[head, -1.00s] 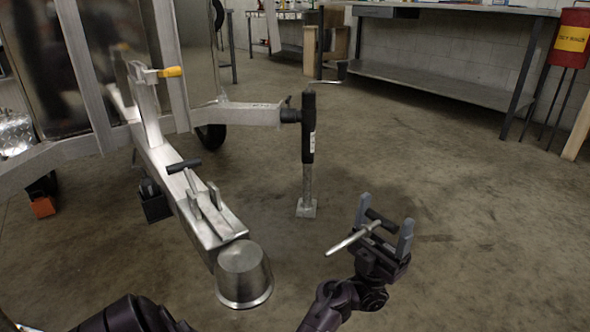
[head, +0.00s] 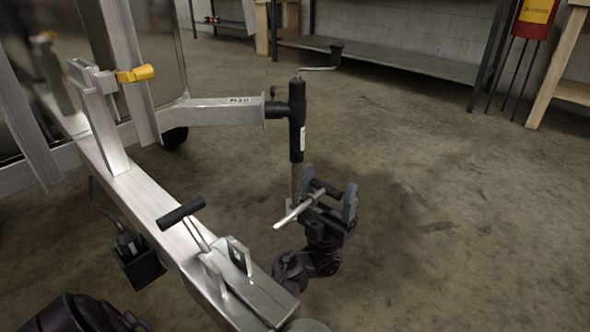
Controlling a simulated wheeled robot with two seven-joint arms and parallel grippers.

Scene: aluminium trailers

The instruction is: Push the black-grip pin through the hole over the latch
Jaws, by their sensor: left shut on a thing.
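The black-grip pin (head: 297,211) is in my left gripper (head: 332,194), its bare metal shaft pointing left and down toward the trailer tongue. The gripper is shut on the pin's black grip and holds it in the air right of the coupler, apart from it. The coupler latch (head: 238,257) stands as a raised metal piece on top of the tongue's front end. A black T-handle (head: 182,213) on a thin metal stem rises behind it. I cannot make out the hole over the latch. My right gripper is not in view.
The trailer tongue (head: 150,196) runs from upper left to bottom centre. A jack post (head: 297,130) stands behind my left gripper, on a side arm (head: 215,112). A black connector box (head: 141,265) hangs left of the tongue. The floor on the right is clear.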

